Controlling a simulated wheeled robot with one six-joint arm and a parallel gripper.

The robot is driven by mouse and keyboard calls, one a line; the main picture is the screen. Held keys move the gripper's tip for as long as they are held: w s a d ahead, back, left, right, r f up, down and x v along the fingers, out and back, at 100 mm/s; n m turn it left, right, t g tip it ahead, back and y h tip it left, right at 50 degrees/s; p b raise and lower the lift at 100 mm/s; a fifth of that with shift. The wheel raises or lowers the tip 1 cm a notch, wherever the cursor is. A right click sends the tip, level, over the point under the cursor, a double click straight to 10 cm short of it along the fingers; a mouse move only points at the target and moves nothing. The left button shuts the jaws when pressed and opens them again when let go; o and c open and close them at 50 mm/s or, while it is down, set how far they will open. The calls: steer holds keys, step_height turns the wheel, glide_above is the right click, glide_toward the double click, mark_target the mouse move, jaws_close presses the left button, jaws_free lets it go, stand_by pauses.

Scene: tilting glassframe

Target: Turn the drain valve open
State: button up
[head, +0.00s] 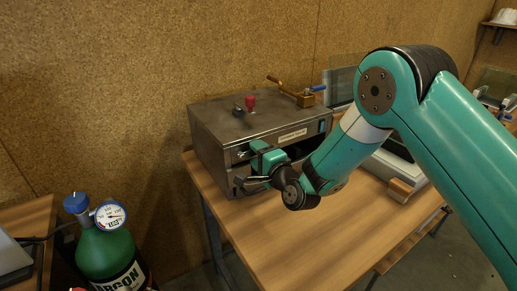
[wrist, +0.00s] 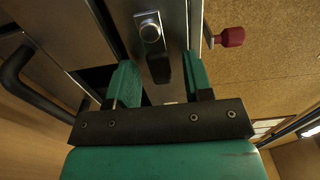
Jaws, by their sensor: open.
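My gripper (head: 258,158) is at the front of a grey metal box on the wooden table in the head view. In the wrist view my gripper (wrist: 160,62) is open, with one green finger on each side of a small fitting. The fitting has a round silver boss (wrist: 150,32) and a short black lever (wrist: 161,68); it may be the drain valve, but no label confirms this. The lever lies between the fingers, with gaps visible on both sides. My gripper hides most of this fitting in the head view.
The metal box (head: 215,119) carries a red knob (head: 250,103), a black knob (head: 238,111) and a brass fitting (head: 306,99) on top. A black bar handle (wrist: 22,75) is at left in the wrist view. A green argon cylinder (head: 105,252) stands front left. The front tabletop (head: 290,245) is clear.

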mark_target(239, 142)
steer(key=shift+c, duration=0.5)
jaws_close()
steer(key=shift+n, duration=0.3)
steer(key=r+n+b, duration=0.1)
steer(key=n+b, duration=0.2)
steer(key=n, duration=0.1)
steer(key=s+a+r+n+b, duration=0.1)
steer(key=n+b, duration=0.3)
steer(key=n, duration=0.1)
steer(key=a+r+n+b, duration=0.1)
steer(key=n+b, duration=0.3)
steer(key=shift+s+a+r+n, duration=0.1)
steer(key=shift+s+a+n, duration=0.05)
steer(key=shift+s+n, duration=0.15)
steer(key=shift+s+a+r+n+b, duration=0.15)
steer(key=shift+a+n+b, duration=0.1)
steer(key=shift+n+b, duration=0.65)
steer(key=shift+s+a+r+n+b, duration=0.15)
steer(key=shift+a+n+b, duration=0.1)
steer(key=shift+n+b, duration=0.65)
